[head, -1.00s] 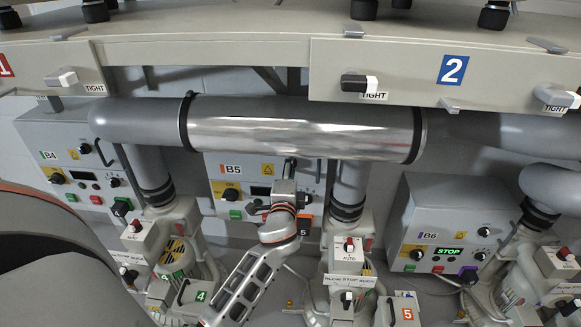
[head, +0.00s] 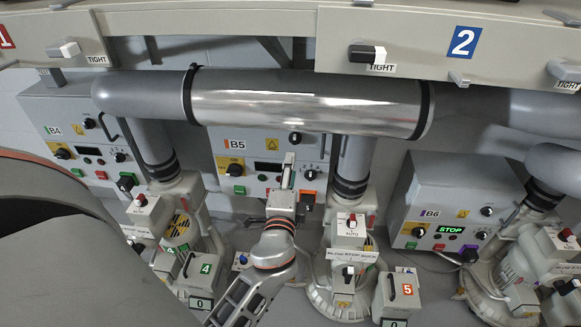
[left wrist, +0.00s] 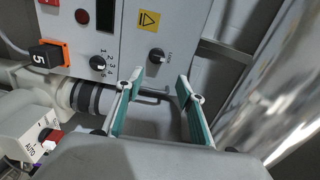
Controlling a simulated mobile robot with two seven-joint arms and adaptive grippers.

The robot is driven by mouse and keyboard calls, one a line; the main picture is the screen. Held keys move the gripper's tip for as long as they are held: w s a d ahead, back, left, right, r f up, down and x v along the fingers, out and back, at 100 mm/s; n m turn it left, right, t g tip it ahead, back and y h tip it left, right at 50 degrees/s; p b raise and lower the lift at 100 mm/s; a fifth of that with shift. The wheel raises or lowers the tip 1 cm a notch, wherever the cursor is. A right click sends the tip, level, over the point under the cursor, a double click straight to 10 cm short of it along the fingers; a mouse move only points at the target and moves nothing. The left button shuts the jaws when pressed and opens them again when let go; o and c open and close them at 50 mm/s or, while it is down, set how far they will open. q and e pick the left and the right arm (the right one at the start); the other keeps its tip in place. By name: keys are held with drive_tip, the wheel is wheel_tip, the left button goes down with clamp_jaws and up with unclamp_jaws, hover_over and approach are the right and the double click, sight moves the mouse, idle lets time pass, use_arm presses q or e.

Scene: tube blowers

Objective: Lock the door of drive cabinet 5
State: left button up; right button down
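Drive cabinet B5 (head: 224,163) is on the back wall under the shiny pipe, and its door looks closed. A black knob (head: 295,138) sits at the door's upper right, beside a yellow warning label. In the left wrist view this knob (left wrist: 156,55) has a small label; I cannot read its setting. A black bar handle (head: 323,146) is at the door's right edge. My left gripper (head: 288,163) is in front of the cabinet's lower right, below the knob. In its wrist view the green-padded fingers (left wrist: 162,88) are apart and empty, with the knob beyond them. My right gripper is not seen.
The thick pipe (head: 300,105) runs above the cabinet and a vertical pipe (head: 354,160) stands close on its right. Blower 5 (head: 347,232) stands below right.

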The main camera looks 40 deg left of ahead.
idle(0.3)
